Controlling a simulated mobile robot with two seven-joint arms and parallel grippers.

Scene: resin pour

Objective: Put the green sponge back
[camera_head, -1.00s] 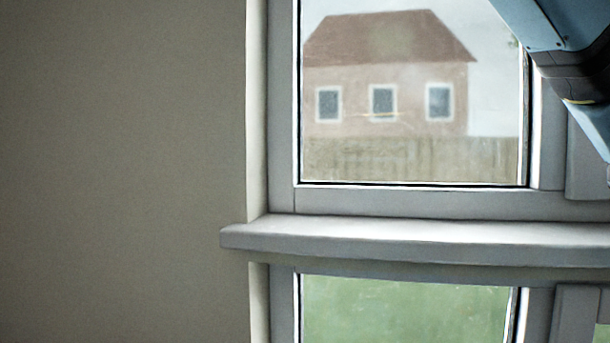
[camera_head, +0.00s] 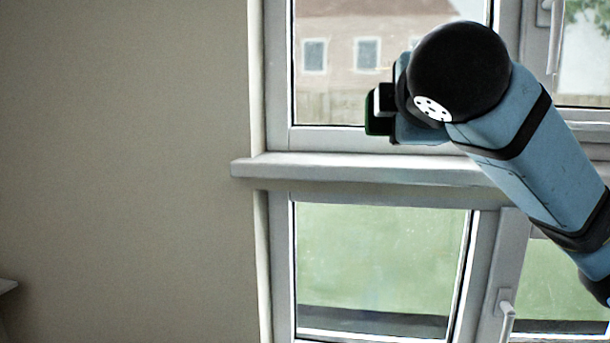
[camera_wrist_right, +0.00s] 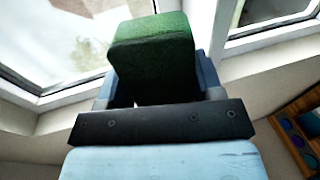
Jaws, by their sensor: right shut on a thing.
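My right gripper (camera_wrist_right: 155,90) is shut on the green sponge (camera_wrist_right: 152,60), a dark green block that stands out beyond the fingers in the right wrist view. In the head view my right arm reaches in from the right. The gripper (camera_head: 382,112) is mostly hidden behind my black wrist joint, and only a thin dark green edge of the sponge (camera_head: 370,115) shows at its left. They appear in front of the window, above the sill line in the picture. My left gripper is not in view.
The window sill (camera_head: 350,170) runs across below the gripper in the head view. A window handle (camera_head: 507,320) is at lower right. A bare wall (camera_head: 120,150) fills the left. In the right wrist view a wooden rack (camera_wrist_right: 290,115) with bluish round things is at right.

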